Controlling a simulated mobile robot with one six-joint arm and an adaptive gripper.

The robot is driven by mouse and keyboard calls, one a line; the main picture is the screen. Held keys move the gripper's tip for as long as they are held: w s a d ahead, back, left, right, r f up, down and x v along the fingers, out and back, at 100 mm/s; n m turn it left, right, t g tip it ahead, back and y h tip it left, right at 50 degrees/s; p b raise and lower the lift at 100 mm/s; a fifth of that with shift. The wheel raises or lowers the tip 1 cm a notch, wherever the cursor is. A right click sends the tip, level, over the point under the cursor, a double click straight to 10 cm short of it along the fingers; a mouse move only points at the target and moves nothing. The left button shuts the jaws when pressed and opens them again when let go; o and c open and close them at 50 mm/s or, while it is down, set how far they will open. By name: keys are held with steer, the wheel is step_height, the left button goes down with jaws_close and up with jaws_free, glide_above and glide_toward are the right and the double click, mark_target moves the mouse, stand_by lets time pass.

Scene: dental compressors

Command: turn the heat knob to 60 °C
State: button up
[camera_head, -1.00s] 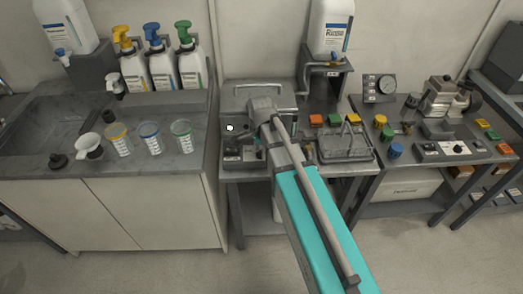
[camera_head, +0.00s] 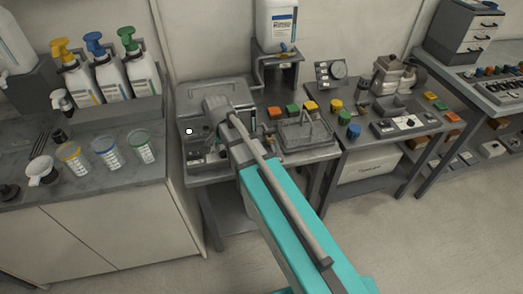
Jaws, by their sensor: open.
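A grey metal unit (camera_head: 186,98) with a lid stands at the left of the middle bench. A small white round spot (camera_head: 189,131), possibly a knob, shows on its front left; I cannot read any scale or pointer there. My grey and teal arm reaches up to this unit from below. My gripper (camera_head: 217,107) is at the arm's far end, over the unit's front and to the right of the white spot. Its fingers are too small and covered to make out well. I see nothing held. The arm hides part of the unit's front.
A wire basket (camera_head: 306,133) and several coloured blocks stand right of my arm. A gauge box (camera_head: 331,72) and a control panel (camera_head: 406,123) are farther right. Pump bottles (camera_head: 109,77) and cups (camera_head: 105,152) stand on the left counter. The floor in front is clear.

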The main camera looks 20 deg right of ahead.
mark_target(224, 151)
steer(key=n, duration=0.4)
steer(key=shift+n, duration=0.3)
steer(key=n, duration=1.4)
steer(key=shift+r, duration=0.2)
step_height(224, 151, up, 14)
steer(key=f+p, duration=0.1)
steer(key=p, duration=1.3)
steer(key=s+d+f+m+b, duration=0.6)
steer(key=s+d+m, duration=0.4)
steer(key=d+m, duration=0.1)
steer(key=shift+s+b, duration=0.3)
steer(key=shift+b, duration=0.05)
steer(key=shift+o, duration=0.2)
steer(key=shift+a+f, duration=0.1)
steer(key=shift+a, duration=0.1)
